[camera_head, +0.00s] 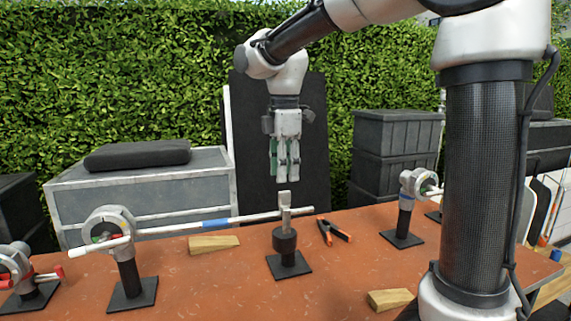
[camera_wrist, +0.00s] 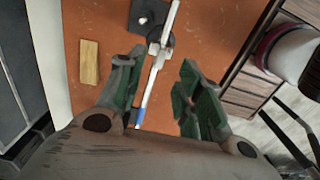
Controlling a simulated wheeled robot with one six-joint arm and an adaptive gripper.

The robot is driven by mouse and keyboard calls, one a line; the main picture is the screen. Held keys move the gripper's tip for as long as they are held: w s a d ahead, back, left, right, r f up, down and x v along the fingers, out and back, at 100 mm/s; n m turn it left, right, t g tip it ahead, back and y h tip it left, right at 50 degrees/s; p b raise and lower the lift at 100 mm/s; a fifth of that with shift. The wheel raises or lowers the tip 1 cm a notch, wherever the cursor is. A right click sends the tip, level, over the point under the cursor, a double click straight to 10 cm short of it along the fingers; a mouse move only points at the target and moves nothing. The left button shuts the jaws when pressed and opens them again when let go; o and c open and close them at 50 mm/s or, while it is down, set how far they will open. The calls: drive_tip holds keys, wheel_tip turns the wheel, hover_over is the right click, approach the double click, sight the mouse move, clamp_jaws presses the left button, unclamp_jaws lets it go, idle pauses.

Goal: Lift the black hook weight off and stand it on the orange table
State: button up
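The black hook weight (camera_head: 284,240) has a dark round body and a light grey hook (camera_head: 285,204) on top, which meets a white bar (camera_head: 250,218). Below the body is a black square plate (camera_head: 289,268); I cannot tell whether they touch. My gripper (camera_head: 284,178) points down above the hook, open and empty. The orange table (camera_head: 190,290) lies underneath.
A wooden block (camera_head: 213,243) and orange-handled pliers (camera_head: 333,232) flank the weight. Another block (camera_head: 390,299) lies front right. The table's front middle is clear.

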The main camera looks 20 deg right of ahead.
sight(285, 192)
drive_tip(key=shift+d+f, duration=0.1)
drive_tip(key=shift+f, duration=3.8)
clamp_jaws()
drive_tip(key=shift+r, duration=0.15)
drive_tip(key=shift+r, duration=1.05)
drive_tip(key=shift+s, duration=0.1)
